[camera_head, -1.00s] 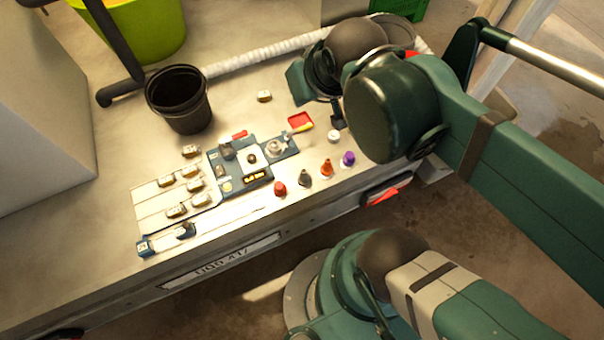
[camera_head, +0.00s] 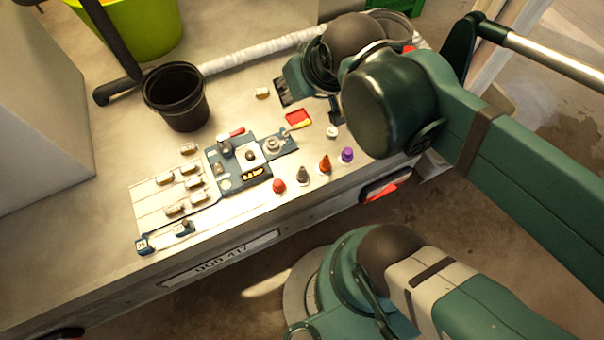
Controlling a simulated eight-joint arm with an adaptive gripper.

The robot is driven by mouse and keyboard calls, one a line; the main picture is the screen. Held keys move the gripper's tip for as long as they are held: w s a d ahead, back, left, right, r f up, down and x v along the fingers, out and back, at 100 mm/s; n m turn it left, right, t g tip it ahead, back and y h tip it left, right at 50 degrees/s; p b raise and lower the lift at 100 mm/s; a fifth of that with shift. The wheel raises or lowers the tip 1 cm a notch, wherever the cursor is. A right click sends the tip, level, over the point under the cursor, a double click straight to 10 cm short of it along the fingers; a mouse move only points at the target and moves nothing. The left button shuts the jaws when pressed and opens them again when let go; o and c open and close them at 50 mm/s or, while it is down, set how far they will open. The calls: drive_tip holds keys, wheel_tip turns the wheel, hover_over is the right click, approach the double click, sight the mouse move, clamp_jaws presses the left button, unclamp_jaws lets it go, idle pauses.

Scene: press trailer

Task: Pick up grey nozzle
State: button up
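The grey nozzle (camera_head: 302,174) is a small dark grey cone standing upright near the front edge of the worktop. It stands between a red nozzle (camera_head: 278,186) on its left and an orange nozzle (camera_head: 325,164) on its right. A purple nozzle (camera_head: 347,155) stands at the right end of the row. My gripper (camera_head: 309,103) is behind and above the row, partly hidden by my own wrist. Two dark finger-like parts show apart with nothing seen between them, so it looks open. It is clear of the grey nozzle.
A blue panel (camera_head: 226,177) with fittings lies left of the nozzles. Several pale blocks stand on a light board (camera_head: 149,204). A black bucket (camera_head: 176,98) stands behind. A red tray (camera_head: 298,117) and a white cap (camera_head: 332,132) lie near my gripper.

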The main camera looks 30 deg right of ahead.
drive_tip(key=m+g+b, duration=0.2)
drive_tip(key=m+g, duration=0.5)
drive_tip(key=m, duration=0.2)
hover_over(302, 167)
drive_tip(key=shift+d+f, duration=0.1)
drive_tip(key=shift+f, duration=12.25)
drive_tip(key=shift+f, duration=0.1)
drive_tip(key=shift+f+b, duration=0.7)
drive_tip(key=shift+f, duration=0.5)
drive_tip(key=shift+f, duration=0.1)
